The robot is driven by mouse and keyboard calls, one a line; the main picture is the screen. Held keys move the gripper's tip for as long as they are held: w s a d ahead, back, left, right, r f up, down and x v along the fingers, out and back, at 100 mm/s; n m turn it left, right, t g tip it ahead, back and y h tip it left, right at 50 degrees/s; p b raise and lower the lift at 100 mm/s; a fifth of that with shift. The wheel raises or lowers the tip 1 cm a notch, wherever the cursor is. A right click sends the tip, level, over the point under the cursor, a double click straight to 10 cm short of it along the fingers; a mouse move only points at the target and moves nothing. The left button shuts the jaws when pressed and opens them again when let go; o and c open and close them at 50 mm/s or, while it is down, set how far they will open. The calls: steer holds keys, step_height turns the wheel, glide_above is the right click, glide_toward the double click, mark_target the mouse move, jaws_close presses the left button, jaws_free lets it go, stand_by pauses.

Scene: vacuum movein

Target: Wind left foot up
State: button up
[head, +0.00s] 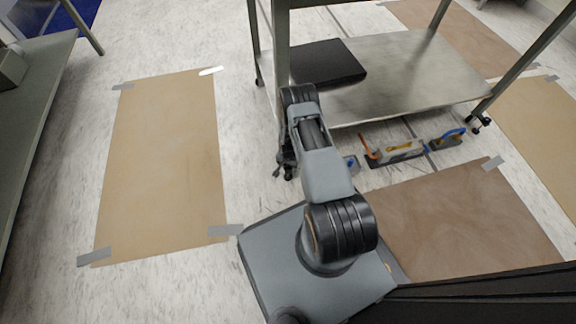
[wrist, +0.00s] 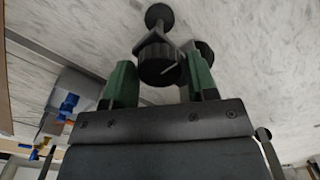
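The left foot (wrist: 160,68) is a dark round piece with a pale line on its face, in the upper middle of the wrist view. My gripper (wrist: 158,62) has its two green fingers on either side of it. The fingers stand apart, with little or no gap to the foot, and I cannot tell whether they press on it. A dark round wheel (wrist: 155,16) shows just beyond. In the head view, my gripper (head: 285,165) is low by the near left leg of the metal cart (head: 400,75), and my arm hides the foot there.
Tools (head: 395,150) with orange and blue parts lie on the floor under the cart's near edge. A black flat thing (head: 328,62) rests on the lower shelf. A taped brown sheet (head: 165,165) lies left; another (head: 465,225) lies right. A bench (head: 35,100) stands far left.

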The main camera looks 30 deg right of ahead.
steer(key=c, duration=0.5)
steer(key=n+b, duration=0.1)
steer(key=n, duration=0.2)
steer(key=shift+f, duration=0.1)
steer(key=n+b, duration=0.1)
steer(key=n, duration=0.3)
steer(key=shift+n, duration=0.4)
steer(key=n+b, duration=0.1)
steer(key=n, duration=0.3)
steer(key=shift+n+b, duration=0.3)
steer(key=shift+n, duration=1.7)
